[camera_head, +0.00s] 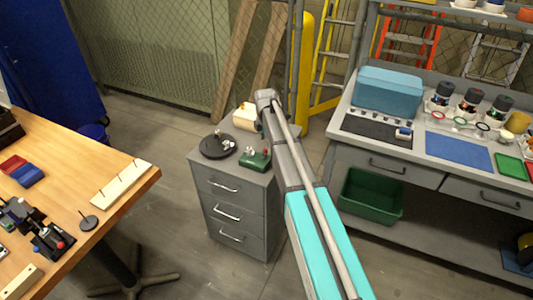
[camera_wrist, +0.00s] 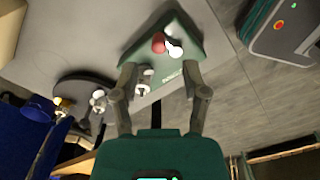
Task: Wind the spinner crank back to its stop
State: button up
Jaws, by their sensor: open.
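A small green box (camera_head: 255,159) sits on top of a grey drawer cabinet, with small metal parts on it. In the wrist view, the green box (camera_wrist: 186,26) carries a red knob (camera_wrist: 158,42) and a bright white part beside it. Pale metal parts (camera_wrist: 143,88) show at its near edge. I cannot tell for certain which part is the spinner crank. My gripper (camera_wrist: 160,70) is open, its two fingers over the near edge of the green box, with nothing clearly held. Contact is unclear. In the head view my arm hides the gripper.
A black round disc (camera_head: 218,146) with metal parts stands left of the green box on the cabinet (camera_head: 238,204). A cream roll-shaped thing (camera_head: 245,117) is behind. A wooden table (camera_head: 135,165) is left, a workbench (camera_head: 345,130) right. Floor shows between table and cabinet.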

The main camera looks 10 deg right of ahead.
aim_at(265, 149)
jog(key=shift+f+b, duration=2.15)
jog(key=shift+f, duration=0.35)
